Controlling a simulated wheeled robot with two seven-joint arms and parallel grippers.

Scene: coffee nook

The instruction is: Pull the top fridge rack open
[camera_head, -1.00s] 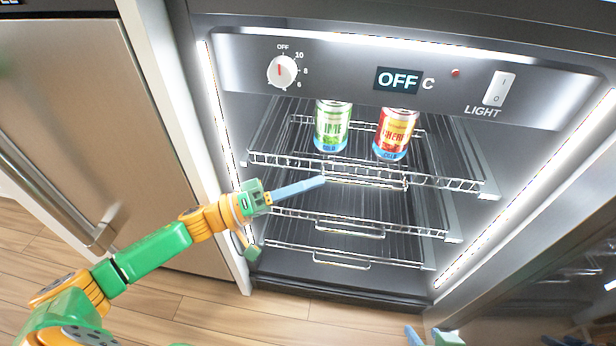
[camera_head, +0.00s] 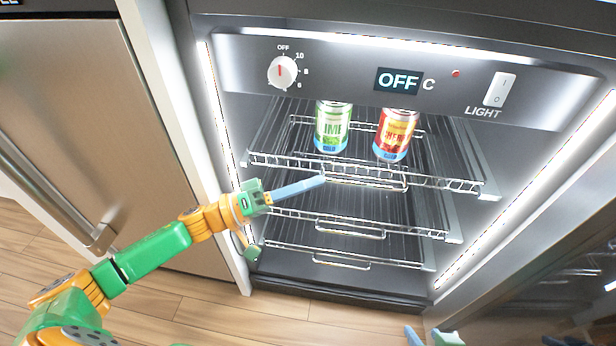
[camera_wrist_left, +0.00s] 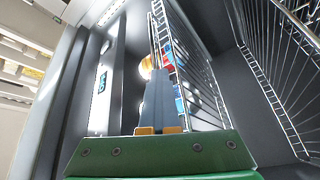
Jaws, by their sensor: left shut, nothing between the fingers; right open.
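The top fridge rack (camera_head: 270,162) is a wire shelf with a chrome front rail and a handle loop (camera_head: 365,182) hanging below the rail. A green lime can (camera_head: 332,128) and a red cherry can (camera_head: 395,135) stand on it. My left gripper (camera_head: 322,179) has its blue fingers shut, with the tips at the left end of the handle loop. I cannot tell whether they touch it. In the left wrist view the shut fingers (camera_wrist_left: 158,95) point along the rack's wires (camera_wrist_left: 185,60). My right gripper (camera_head: 428,337) shows only partly at the bottom edge, with its fingers apart.
Two lower racks (camera_head: 400,229) with their own handles sit below. The control panel with a dial (camera_head: 283,71) and light switch (camera_head: 499,88) is above. A steel door (camera_head: 90,110) stands on the left. The wooden floor (camera_head: 190,310) in front is clear.

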